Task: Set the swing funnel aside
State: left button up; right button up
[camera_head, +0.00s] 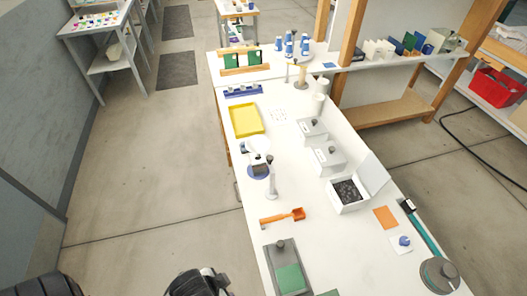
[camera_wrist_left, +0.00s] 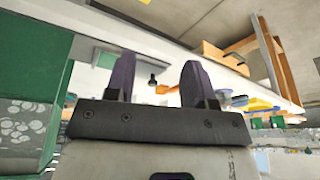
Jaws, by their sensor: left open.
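An upright grey post (camera_head: 271,182) stands on the bench, with a small dark part (camera_head: 260,170) beside it over a blue disc (camera_head: 257,177). I cannot tell for sure which part is the swing funnel. My left gripper (camera_wrist_left: 158,66) shows in the left wrist view with two dark fingers apart and nothing between them. An orange scoop (camera_wrist_left: 167,89) shows small and far beyond the fingers. My right gripper cannot be made out.
The white bench holds a yellow tray (camera_head: 247,120), grey boxes with knobs (camera_head: 326,158), an open box of dark pieces (camera_head: 346,193), an orange square (camera_head: 385,217) and a grey plate with a green pad (camera_head: 290,278). The floor (camera_head: 150,200) left of the bench is clear.

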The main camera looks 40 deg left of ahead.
pick_arm(q)
jog(key=shift+o, duration=0.5)
jog(key=shift+w, duration=0.1)
jog(key=n+t+y+b, duration=0.4)
jog(key=n+t, duration=0.1)
jog(key=t, duration=0.9)
send_near(268, 160)
jog(key=shift+y, duration=0.3)
jog(key=x, duration=1.1)
jog(key=shift+w+d+f, duration=0.1)
jog(key=shift+w+d, duration=0.05)
jog(key=shift+w, duration=0.1)
jog(key=shift+c, duration=0.4)
